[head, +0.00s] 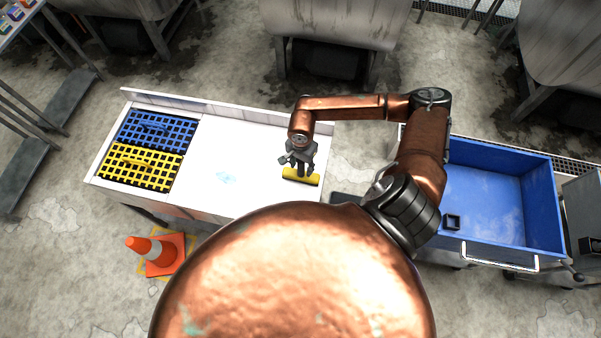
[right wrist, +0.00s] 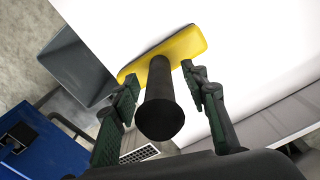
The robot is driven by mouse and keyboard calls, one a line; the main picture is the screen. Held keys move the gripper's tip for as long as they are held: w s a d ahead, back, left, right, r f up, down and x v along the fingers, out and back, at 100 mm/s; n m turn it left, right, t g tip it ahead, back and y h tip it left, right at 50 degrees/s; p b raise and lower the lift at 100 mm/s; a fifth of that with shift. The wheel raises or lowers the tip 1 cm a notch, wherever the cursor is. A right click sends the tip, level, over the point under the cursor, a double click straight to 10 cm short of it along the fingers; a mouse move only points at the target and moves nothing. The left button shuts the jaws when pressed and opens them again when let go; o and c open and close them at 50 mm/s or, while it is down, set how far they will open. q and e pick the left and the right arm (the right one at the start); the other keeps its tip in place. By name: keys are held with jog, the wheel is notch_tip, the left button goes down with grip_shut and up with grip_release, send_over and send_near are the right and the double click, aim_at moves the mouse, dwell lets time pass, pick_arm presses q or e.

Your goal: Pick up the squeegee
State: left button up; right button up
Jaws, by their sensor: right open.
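My right gripper (head: 299,160) is over the squeegee. In the right wrist view the open fingers (right wrist: 160,82) stand on either side of the handle, with a gap visible on both sides. My left gripper is not in view.
The white table (head: 225,178) has a blue grid (head: 152,131) and a yellow grid (head: 140,166) at its left. A blue cart (head: 490,205) stands at the right.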

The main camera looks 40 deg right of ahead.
grip_shut()
dwell(0.4)
